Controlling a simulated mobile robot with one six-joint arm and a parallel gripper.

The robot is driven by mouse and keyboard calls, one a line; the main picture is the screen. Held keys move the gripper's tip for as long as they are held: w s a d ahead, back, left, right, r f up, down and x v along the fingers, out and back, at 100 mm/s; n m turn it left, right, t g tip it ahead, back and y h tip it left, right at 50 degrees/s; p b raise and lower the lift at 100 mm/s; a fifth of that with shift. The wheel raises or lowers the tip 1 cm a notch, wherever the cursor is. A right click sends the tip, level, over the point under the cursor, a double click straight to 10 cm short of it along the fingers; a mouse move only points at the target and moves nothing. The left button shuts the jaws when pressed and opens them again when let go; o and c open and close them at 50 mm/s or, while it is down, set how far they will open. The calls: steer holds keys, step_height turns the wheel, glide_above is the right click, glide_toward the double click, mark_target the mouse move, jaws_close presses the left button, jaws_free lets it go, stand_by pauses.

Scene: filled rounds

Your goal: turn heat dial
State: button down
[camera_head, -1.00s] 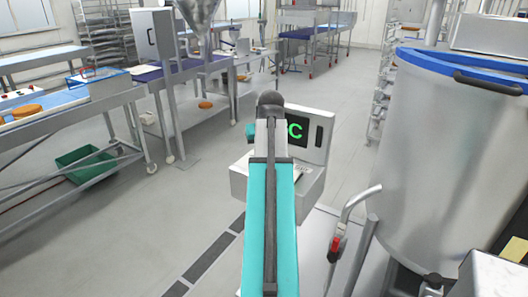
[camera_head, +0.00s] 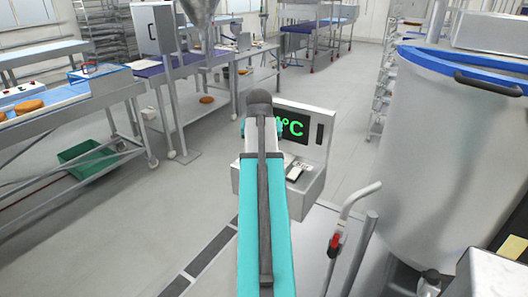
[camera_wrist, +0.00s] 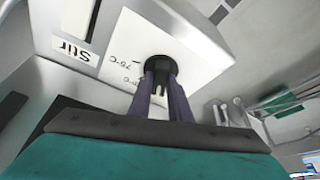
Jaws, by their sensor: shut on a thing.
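The heat dial (camera_wrist: 160,63) is a round black knob on a white scale plate (camera_wrist: 195,60) in the wrist view. The plate carries printed temperature marks, one reading 75°C. The two dark fingers of my gripper (camera_wrist: 161,85) are shut on the dial. In the head view, the grey control box (camera_head: 308,187) stands behind my teal arm. Its black display (camera_head: 300,127) shows green characters ending in °C. My arm covers the digits. The dial and my gripper are hidden behind my arm in that view.
A "Stir" label (camera_wrist: 75,49) is beside the scale plate. A large steel vat (camera_head: 450,170) with a blue rim stands close on the right, with a red-handled pipe (camera_head: 336,241) before it. Workbenches (camera_head: 75,115) line the left. Open floor (camera_head: 360,115) lies behind the box.

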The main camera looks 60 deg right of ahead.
steer(key=c, duration=1.6)
jaws_free()
steer(key=shift+c, duration=0.2)
steer(key=shift+r, duration=0.15)
steer(key=b+v, duration=0.2)
steer(key=v, duration=1.1)
steer(key=shift+r, duration=0.3)
steer(key=shift+a, duration=0.1)
